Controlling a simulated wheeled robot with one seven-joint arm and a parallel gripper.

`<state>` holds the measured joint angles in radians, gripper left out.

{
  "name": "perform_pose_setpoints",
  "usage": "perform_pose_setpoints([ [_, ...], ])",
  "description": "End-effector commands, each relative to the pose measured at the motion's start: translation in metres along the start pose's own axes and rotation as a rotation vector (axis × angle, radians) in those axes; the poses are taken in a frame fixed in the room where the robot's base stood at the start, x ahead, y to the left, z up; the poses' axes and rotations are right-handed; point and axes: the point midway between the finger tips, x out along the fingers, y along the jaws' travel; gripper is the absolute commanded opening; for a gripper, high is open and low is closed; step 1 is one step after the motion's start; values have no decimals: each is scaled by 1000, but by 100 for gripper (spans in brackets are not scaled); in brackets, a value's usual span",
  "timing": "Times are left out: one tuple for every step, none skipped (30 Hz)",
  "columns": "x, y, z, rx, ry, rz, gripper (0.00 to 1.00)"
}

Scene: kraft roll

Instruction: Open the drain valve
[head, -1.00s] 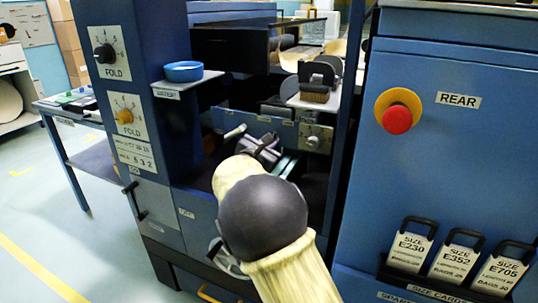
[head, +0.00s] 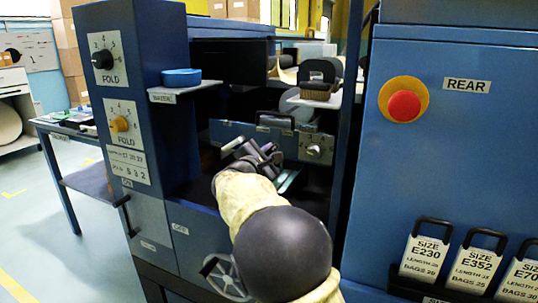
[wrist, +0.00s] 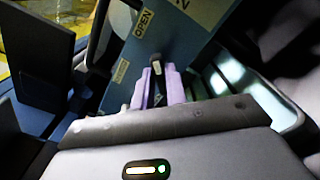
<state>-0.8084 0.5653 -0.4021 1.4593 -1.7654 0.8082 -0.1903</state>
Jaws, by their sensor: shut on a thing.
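The drain valve shows in the wrist view as a narrow dark lever (wrist: 157,79) with a paler end, in front of a blue panel. An OPEN label and a partly cut-off label ending in N are on that panel. My gripper (wrist: 158,92) is shut on the lever, with a purple pad on each side of it. The valve body is mostly hidden there by my gripper and arm.
A spoked handwheel (head: 228,276) is below left of my arm. A blue column with FOLD dials (head: 103,58) stands left. At right, a cabinet has a red button (head: 404,106) and size cards (head: 424,256). A pale tray (wrist: 232,80) lies close right of my gripper.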

Motion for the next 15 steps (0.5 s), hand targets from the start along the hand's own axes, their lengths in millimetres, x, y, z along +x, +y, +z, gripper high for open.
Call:
perform_pose_setpoints([
  [0, -1, 0, 2, -1, -2, 0],
  [0, -1, 0, 2, -1, -2, 0],
  [0, -1, 0, 2, -1, -2, 0],
  [0, -1, 0, 2, -1, -2, 18],
  [0, -1, 0, 2, -1, -2, 24],
  [0, -1, 0, 2, -1, -2, 31],
  [0, -1, 0, 1, -1, -2, 35],
  [0, -1, 0, 1, -1, -2, 35],
  [0, -1, 0, 1, -1, -2, 35],
  [0, -1, 0, 1, 0, -1, 35],
  [0, 0, 0, 1, 0, -1, 35],
  [0, 0, 0, 0, 0, -1, 35],
  [0, 0, 0, 0, 0, -1, 35],
  [0, 0, 0, 0, 0, -1, 35],
  [0, 0, 0, 0, 0, -1, 35],
])
